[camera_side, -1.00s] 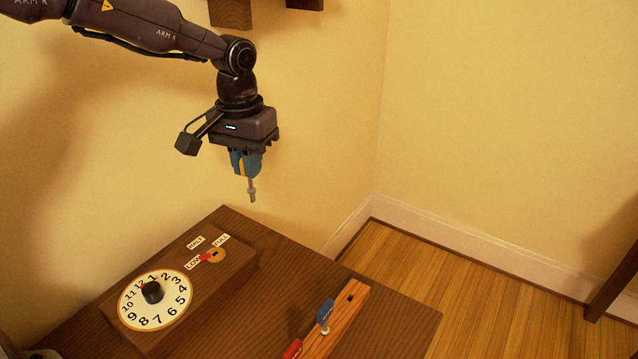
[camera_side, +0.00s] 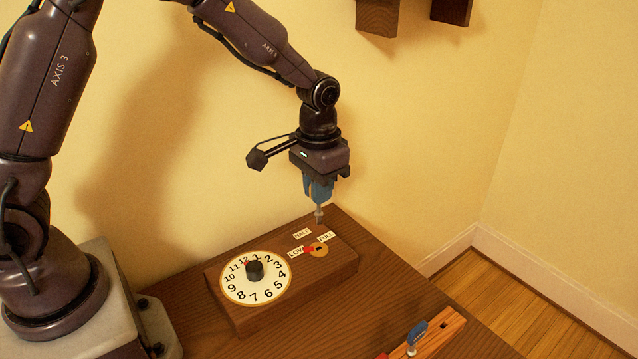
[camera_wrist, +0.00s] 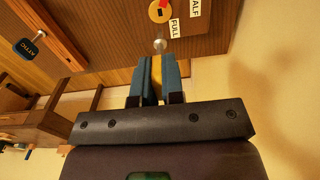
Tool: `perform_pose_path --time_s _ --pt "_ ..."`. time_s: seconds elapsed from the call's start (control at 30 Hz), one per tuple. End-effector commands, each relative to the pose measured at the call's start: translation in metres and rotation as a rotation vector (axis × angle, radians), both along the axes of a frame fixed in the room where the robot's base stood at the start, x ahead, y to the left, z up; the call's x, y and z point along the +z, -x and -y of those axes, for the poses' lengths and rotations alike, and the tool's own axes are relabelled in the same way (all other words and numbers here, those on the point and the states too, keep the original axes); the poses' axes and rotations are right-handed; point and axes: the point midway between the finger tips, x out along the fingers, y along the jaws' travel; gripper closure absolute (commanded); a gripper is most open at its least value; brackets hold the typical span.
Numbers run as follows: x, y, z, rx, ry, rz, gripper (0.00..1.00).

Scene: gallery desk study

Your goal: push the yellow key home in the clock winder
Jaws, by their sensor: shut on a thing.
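My gripper (camera_side: 319,200) is shut on the yellow key and holds it upright, shaft down. The key's silver shaft (camera_side: 319,214) hangs just above the brass keyhole plate (camera_side: 319,250) of the clock winder (camera_side: 240,315), apart from it. In the wrist view a strip of the yellow key (camera_wrist: 156,75) shows between the blue fingers (camera_wrist: 156,85), and its round shaft end (camera_wrist: 159,45) points toward the plate (camera_wrist: 160,10). The winder is a wooden box with a numbered dial (camera_side: 240,290), a black knob and a red pointer (camera_side: 309,249) near LOW. The fingers hide most of the key's handle.
A wooden key rack (camera_side: 440,336) with an upright blue key (camera_side: 417,332) and an empty slot stands at the right front; the blue key's tag (camera_wrist: 25,47) reads ATTIC in the wrist view. Dark wooden blocks (camera_side: 377,15) hang on the wall above.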

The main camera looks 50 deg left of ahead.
Motion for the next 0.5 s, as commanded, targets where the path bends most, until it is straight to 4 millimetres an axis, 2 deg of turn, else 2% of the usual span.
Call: perform_pose_path --time_s 0.5 --pt "-0.043 0.001 0.0 0.001 0.0 -0.003 1.0"
